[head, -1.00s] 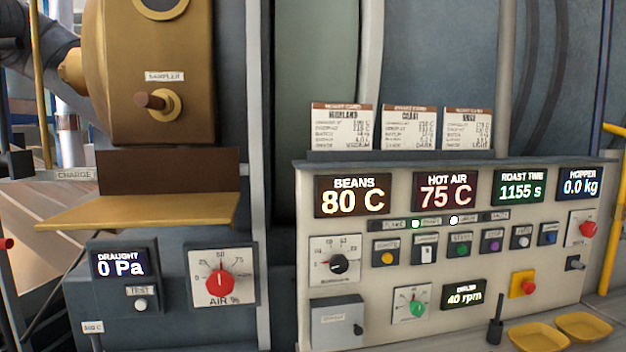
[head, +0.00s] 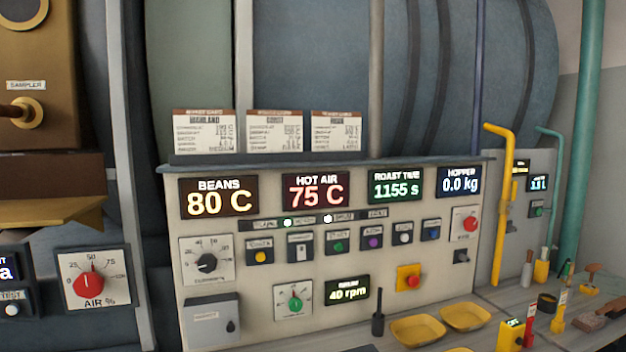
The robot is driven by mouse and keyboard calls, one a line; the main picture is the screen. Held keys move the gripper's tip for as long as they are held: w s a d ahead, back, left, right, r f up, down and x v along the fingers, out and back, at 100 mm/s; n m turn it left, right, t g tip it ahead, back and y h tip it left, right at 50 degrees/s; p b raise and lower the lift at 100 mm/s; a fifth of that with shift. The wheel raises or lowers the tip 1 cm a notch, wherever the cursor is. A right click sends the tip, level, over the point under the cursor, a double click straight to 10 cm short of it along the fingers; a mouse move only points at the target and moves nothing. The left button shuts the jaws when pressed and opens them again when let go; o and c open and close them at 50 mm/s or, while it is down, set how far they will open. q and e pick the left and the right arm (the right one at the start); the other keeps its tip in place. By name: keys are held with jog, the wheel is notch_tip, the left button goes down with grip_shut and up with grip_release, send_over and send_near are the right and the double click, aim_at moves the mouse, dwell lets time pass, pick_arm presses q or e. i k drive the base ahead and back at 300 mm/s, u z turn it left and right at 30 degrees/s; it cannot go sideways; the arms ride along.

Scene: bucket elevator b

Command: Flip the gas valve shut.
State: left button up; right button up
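A yellow pipe (head: 497,225) bends over beside the right end of the control panel, in front of a grey box. It looks like a gas line. A small dark fitting (head: 512,226) sits near the pipe. It is too small to tell whether it is the gas valve or how its handle is set. Neither of my grippers shows in the head view.
The control panel (head: 340,260) has several dials, buttons and displays. Small tools, including a brush (head: 527,270), crowd the counter at right.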

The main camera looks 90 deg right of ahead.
aim_at(514, 184)
jog(key=k, duration=0.6)
jog(key=z, duration=3.75)
jog(key=i, duration=1)
jog(key=z, duration=0.05)
jog(key=k, duration=0.5)
jog(key=z, duration=0.8)
jog(key=i, duration=0.7)
jog(key=u, duration=0.05)
